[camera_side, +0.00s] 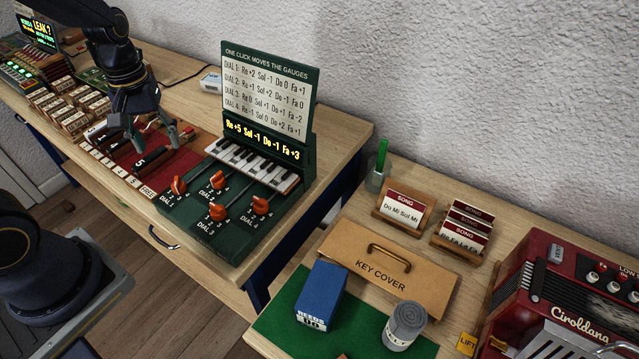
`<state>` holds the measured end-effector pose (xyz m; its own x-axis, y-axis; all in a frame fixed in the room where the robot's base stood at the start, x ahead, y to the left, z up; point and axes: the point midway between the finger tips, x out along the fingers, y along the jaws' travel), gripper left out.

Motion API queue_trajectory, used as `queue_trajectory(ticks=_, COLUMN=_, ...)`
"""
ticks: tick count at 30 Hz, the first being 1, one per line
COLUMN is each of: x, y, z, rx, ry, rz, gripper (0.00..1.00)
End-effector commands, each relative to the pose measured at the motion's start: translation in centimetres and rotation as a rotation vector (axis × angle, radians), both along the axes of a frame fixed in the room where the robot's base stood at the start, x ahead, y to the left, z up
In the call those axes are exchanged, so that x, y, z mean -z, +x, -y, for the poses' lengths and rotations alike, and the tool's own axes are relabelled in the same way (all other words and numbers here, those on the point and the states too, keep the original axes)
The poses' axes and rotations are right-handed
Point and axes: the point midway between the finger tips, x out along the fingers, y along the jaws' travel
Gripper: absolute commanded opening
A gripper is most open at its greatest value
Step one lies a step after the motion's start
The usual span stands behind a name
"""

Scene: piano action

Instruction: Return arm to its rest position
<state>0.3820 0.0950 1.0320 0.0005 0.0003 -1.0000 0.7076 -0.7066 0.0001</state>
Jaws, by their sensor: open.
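My gripper (154,137) hangs at the upper left in the side view, pointing down over a red mat (178,166) with numbered places. Its two fingers are spread apart with nothing seen between them. I cannot tell whether the fingertips touch the mat. To the right of it stands a green dial panel (200,222) with orange knobs and a small keyboard (252,163). The display (262,138) above the keys reads "Re+5 Sol-1 Do-1 Fa+3".
Labelled blocks (72,118) stand left of the mat. On the right table are a key cover (385,268), a blue reeds box (320,295), a grey-topped jar (404,325), song cards (403,210) and a red accordion (570,290). A gap separates the two tables.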

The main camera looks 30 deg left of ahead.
Motion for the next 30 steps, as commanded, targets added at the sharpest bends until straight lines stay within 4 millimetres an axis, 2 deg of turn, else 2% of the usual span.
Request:
queue_trajectory(ticks=2, x=-0.1, y=0.1, z=0.0, rx=0.001, ry=0.0, rz=0.006, gripper=0.59)
queue_trajectory(ticks=5, x=-1.6, y=0.6, z=0.4, rx=0.012, ry=-0.001, rz=0.059, gripper=0.59)
queue_trajectory(ticks=9, x=-6.2, y=0.9, z=2.6, rx=0.093, ry=-0.005, rz=0.216, gripper=0.59)
queue_trajectory(ticks=13, x=-10.9, y=-0.8, z=5.6, rx=0.266, ry=0.019, rz=0.368, gripper=0.59)
queue_trajectory(ticks=17, x=-13.7, y=-3.5, z=7.9, rx=0.458, ry=0.083, rz=0.474, gripper=0.59)
queue_trajectory(ticks=20, x=-14.5, y=-5.4, z=9.0, rx=0.589, ry=0.141, rz=0.512, gripper=0.59)
queue_trajectory(ticks=23, x=-14.1, y=-6.9, z=9.6, rx=0.712, ry=0.187, rz=0.496, gripper=0.59)
queue_trajectory(ticks=24, x=-13.6, y=-7.2, z=9.6, rx=0.746, ry=0.189, rz=0.471, gripper=0.59)
queue_trajectory(ticks=30, x=-13.6, y=-7.2, z=9.5, rx=0.775, ry=0.194, rz=0.464, gripper=0.59)
